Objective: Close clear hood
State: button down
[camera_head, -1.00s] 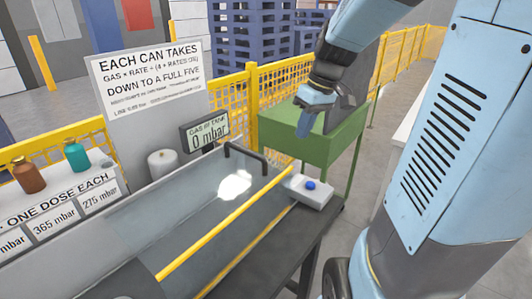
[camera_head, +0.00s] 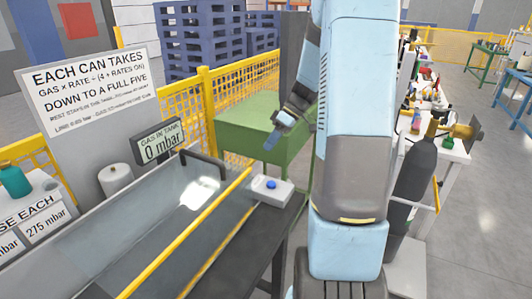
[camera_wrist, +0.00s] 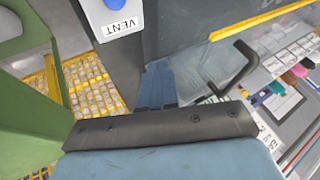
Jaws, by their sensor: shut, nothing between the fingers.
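The clear hood (camera_head: 165,225) is a long see-through panel with yellow edge bars over the grey tank on the dark bench. I cannot tell exactly how far open it stands. A dark handle (camera_head: 203,165) is at its far end; it also shows in the wrist view (camera_wrist: 236,68). My gripper (camera_head: 272,141) is shut and empty, above and beyond the bench's far end, in front of the green table. It is to the right of the handle and apart from it. In the wrist view its blue fingers (camera_wrist: 157,86) lie between the VENT box and the handle.
A white box with a blue button (camera_head: 271,187), marked VENT in the wrist view (camera_wrist: 120,20), sits at the bench's far right corner. The "0 mbar" display (camera_head: 160,146) stands behind the tank. A green table (camera_head: 250,135) and yellow fence (camera_head: 207,100) lie beyond.

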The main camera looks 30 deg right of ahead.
aim_at(250, 171)
jog(key=x, duration=0.9)
jog(key=shift+s, duration=0.1)
jog(key=shift+s+a+r, duration=0.1)
jog(key=shift+s+a, duration=0.45)
jog(key=shift+a, duration=0.25)
jog(key=shift+s+a, duration=0.6)
jog(key=shift+a, duration=0.2)
